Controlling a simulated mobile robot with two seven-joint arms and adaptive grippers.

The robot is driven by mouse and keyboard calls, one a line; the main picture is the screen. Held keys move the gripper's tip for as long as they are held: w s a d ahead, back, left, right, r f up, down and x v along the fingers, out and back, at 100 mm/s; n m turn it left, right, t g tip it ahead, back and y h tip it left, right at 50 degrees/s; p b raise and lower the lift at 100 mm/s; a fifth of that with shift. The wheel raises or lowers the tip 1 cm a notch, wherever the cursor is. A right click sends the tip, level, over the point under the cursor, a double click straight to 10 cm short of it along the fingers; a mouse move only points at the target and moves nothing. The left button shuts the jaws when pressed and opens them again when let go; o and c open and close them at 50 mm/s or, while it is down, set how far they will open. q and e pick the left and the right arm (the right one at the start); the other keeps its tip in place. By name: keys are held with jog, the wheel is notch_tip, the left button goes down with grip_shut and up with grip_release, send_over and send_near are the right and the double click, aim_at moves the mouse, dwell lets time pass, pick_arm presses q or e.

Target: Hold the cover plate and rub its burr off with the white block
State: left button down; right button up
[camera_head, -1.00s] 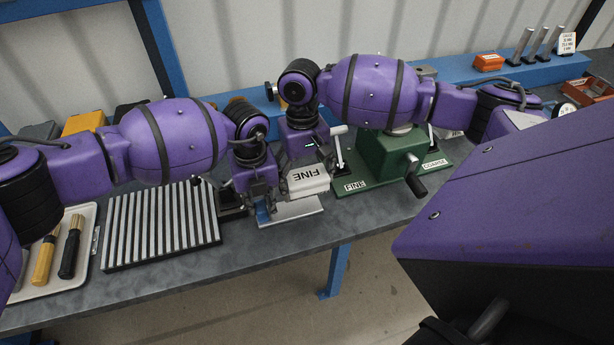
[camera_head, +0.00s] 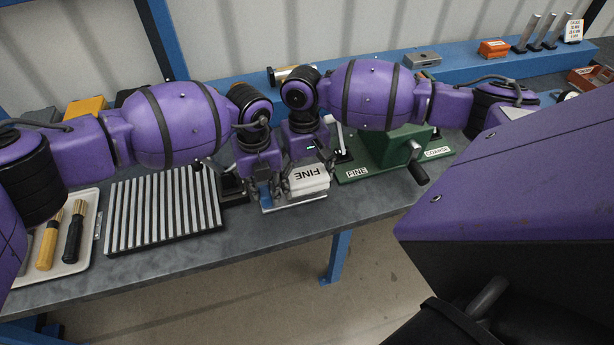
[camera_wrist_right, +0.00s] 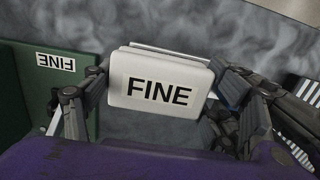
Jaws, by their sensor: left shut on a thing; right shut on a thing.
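The white block (camera_head: 306,182), marked FINE, is held in my right gripper (camera_head: 305,172). In the right wrist view the block (camera_wrist_right: 160,90) sits between both fingers, label facing the camera. The pale metal cover plate (camera_head: 292,205) is low in front of the block, mostly hidden under it. My left gripper (camera_head: 263,192) is shut on the plate's left side. The block lies over the plate; whether they touch I cannot tell. The burr cannot be made out.
A ribbed grey rack (camera_head: 163,212) and a tray with handled tools (camera_head: 85,245) are at left. A green cranked fixture (camera_head: 385,155) with FINE and COARSE labels stands close at right. The bench front edge runs just below the plate.

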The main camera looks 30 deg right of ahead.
pick_arm(q)
jog(key=c, duration=1.5)
grip_release()
jog(key=shift+c, duration=0.2)
jog(key=shift+o, duration=0.4)
jog(key=shift+d, duration=0.1)
jog(key=shift+r, duration=0.1)
jog(key=shift+r, duration=3.95)
jog(key=shift+f, duration=0.1)
